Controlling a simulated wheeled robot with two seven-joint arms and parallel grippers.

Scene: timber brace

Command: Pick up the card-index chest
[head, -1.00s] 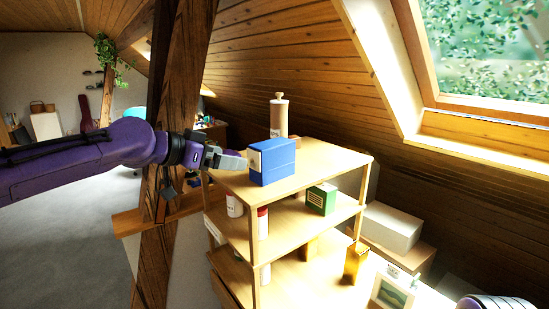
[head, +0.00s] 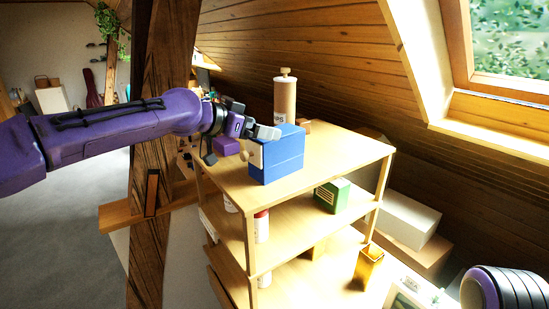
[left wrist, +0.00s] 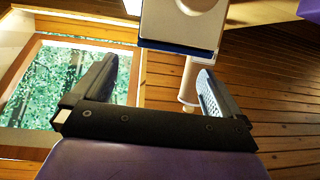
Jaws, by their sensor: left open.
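The card-index chest, a blue box (head: 282,160) with a pale front and a round knob, stands upright on the top board of the wooden shelf unit (head: 340,150). My left gripper (head: 264,132) is open and empty at the chest's upper left edge, its fingers overlapping that edge in the head view. In the left wrist view my open left gripper (left wrist: 155,82) shows both fingers apart, with the chest's pale front and knob (left wrist: 190,18) ahead of them, toward the right finger. I cannot tell whether a finger touches the chest. My right gripper is out of view.
A wooden cylinder (head: 285,98) with a knob stands behind the chest on the top board. A green box (head: 332,195) and a red-capped jar (head: 262,226) are on the board below. A dark timber post (head: 160,150) stands left of the shelf. The top board's right side is clear.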

